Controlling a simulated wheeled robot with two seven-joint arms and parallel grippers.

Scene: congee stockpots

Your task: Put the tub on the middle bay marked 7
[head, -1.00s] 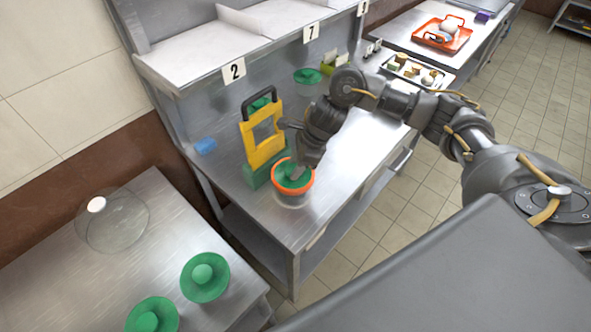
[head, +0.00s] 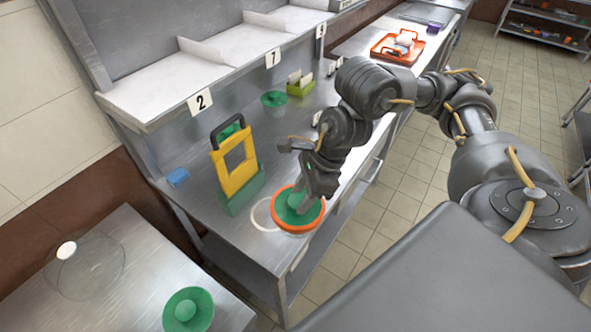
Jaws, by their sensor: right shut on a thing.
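The tub (head: 292,228) has a clear body, an orange rim and a green knobbed lid. My right gripper (head: 297,201) is shut on it from above, at the lid. The tub is to the right of a pale ring (head: 262,214) on the steel bench and looks lifted off the bench, though the gap is hard to judge. The middle bay (head: 247,47) of the white upper shelf lies behind the label 7 (head: 272,58), between two low dividers, and looks empty. My left gripper is out of view.
A yellow and green stand with a dark handle (head: 236,170) is left of the tub, below the shelf. A blue item (head: 178,177), a green-lidded container (head: 274,99) and a green card box (head: 299,84) are on the bench. The bay behind label 2 (head: 201,101) looks empty.

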